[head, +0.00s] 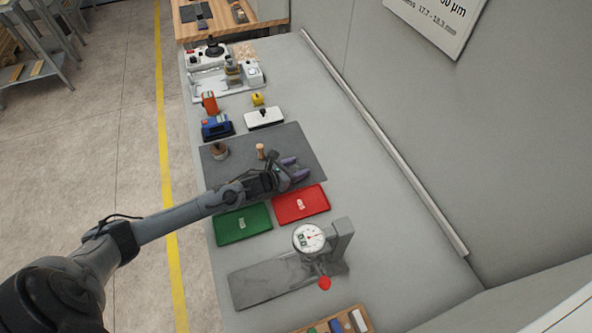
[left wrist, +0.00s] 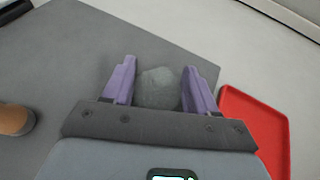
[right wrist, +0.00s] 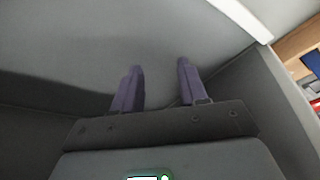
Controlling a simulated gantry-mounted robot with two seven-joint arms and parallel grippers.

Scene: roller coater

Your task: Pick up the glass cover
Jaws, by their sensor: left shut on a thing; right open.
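My left gripper (head: 290,172) is over the right side of the dark mat (head: 226,180), near the red tray. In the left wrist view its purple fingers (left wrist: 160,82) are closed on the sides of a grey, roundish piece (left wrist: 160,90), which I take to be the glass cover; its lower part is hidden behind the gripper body. In the head view the piece is too small to tell apart. My right gripper (right wrist: 158,85) shows only in the right wrist view. Its fingers are apart, with nothing between them, before a plain grey surface.
The red tray (head: 301,216) and green tray (head: 243,237) lie beside the mat. A dial gauge (head: 308,238) stands on a grey base in front. A wooden-handled tool (head: 260,150) and a brown pot-like item (head: 219,151) are on the mat. A wall runs along the right.

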